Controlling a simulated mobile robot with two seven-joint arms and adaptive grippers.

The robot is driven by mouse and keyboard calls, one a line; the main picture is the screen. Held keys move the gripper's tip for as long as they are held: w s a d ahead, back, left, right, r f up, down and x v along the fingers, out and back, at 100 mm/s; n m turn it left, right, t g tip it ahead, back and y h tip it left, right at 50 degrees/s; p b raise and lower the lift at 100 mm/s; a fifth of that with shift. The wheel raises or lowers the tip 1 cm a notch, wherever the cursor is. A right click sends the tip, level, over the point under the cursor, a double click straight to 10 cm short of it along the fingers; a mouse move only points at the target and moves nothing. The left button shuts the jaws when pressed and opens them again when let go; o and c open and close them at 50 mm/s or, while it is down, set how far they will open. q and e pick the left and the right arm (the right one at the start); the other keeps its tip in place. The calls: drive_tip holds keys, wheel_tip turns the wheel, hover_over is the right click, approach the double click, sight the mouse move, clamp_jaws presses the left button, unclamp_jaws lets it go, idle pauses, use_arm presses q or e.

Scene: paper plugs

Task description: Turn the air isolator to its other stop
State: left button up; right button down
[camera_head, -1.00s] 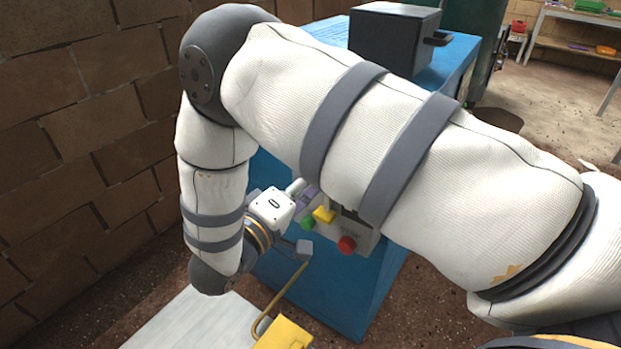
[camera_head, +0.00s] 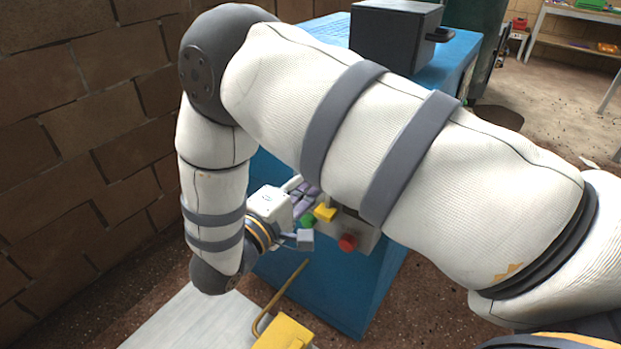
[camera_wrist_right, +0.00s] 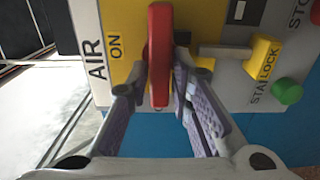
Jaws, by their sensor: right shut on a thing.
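The air isolator's red handle (camera_wrist_right: 160,52) shows in the right wrist view, on a yellow plate (camera_wrist_right: 118,18) marked AIR and ON. The handle stands up and down in that picture, beside the ON mark. My right gripper (camera_wrist_right: 158,85) is shut on the red handle, one finger on each side of it. In the head view my right gripper (camera_head: 306,190) is at the front of the blue machine (camera_head: 340,285), and my own forearm hides the isolator there. My left gripper is in neither view.
A yellow lock tab (camera_wrist_right: 264,58) and a green button (camera_wrist_right: 287,91) sit just right of the handle in the wrist view. A red button (camera_head: 348,242) is on the same panel. A brick wall (camera_head: 70,130) stands left of the machine.

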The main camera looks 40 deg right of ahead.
drive_tip(key=shift+f, duration=0.1)
drive_tip(key=c, duration=1.6)
unclamp_jaws()
drive_tip(key=shift+o, duration=0.2)
drive_tip(key=v, duration=1.2)
